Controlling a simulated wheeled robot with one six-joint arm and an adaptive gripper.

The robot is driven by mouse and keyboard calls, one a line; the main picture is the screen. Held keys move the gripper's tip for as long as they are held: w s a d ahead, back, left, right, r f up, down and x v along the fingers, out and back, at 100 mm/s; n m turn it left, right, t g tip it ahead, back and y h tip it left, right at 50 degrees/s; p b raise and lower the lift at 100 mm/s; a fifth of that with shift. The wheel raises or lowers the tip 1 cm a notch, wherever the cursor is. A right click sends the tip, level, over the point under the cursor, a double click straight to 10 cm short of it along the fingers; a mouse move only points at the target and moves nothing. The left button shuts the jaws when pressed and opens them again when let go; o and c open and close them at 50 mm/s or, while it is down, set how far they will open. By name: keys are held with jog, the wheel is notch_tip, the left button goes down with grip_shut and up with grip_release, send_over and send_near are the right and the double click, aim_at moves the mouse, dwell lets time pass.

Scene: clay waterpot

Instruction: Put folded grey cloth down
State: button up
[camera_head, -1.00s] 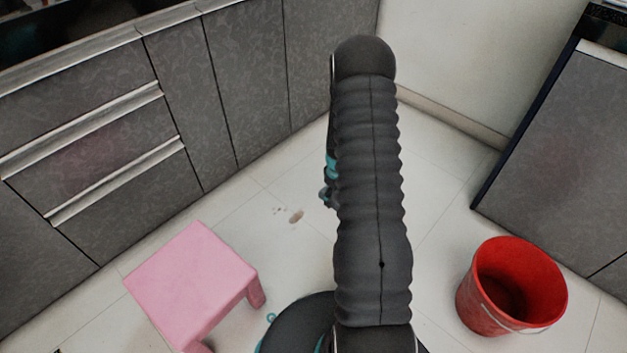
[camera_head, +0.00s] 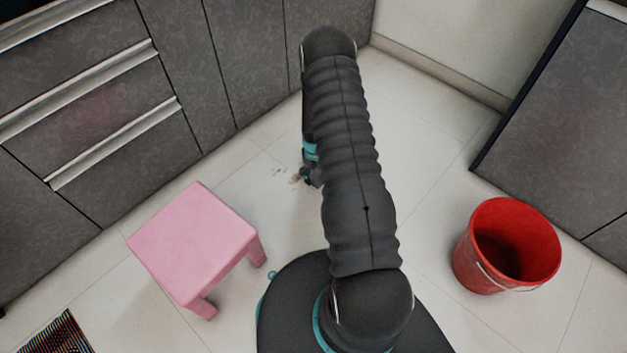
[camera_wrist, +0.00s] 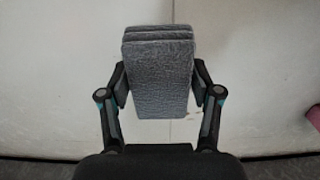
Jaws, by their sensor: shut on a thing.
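The folded grey cloth (camera_wrist: 160,75) shows in the wrist view as a thick, layered block. My gripper (camera_wrist: 160,92) is shut on it, with one finger against each side. Behind the cloth the wrist view shows pale floor. In the head view my arm hides the cloth, and only a small part of my gripper (camera_head: 310,175) shows left of the arm, over the floor near a brown stain.
A pink stool (camera_head: 195,240) stands at the left with a bare top. A red bucket (camera_head: 507,246) stands at the right. Grey cabinets (camera_head: 95,110) line the left and another grey unit (camera_head: 560,130) the right. A striped mat (camera_head: 58,335) lies at bottom left. Floor between is clear.

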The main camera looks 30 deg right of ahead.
jog(key=shift+w+a+f, duration=0.1)
jog(key=shift+f, duration=1.95)
jog(key=shift+f+b, duration=0.25)
jog(key=shift+b, duration=0.25)
jog(key=o, duration=1.1)
jog(key=shift+r, duration=0.1)
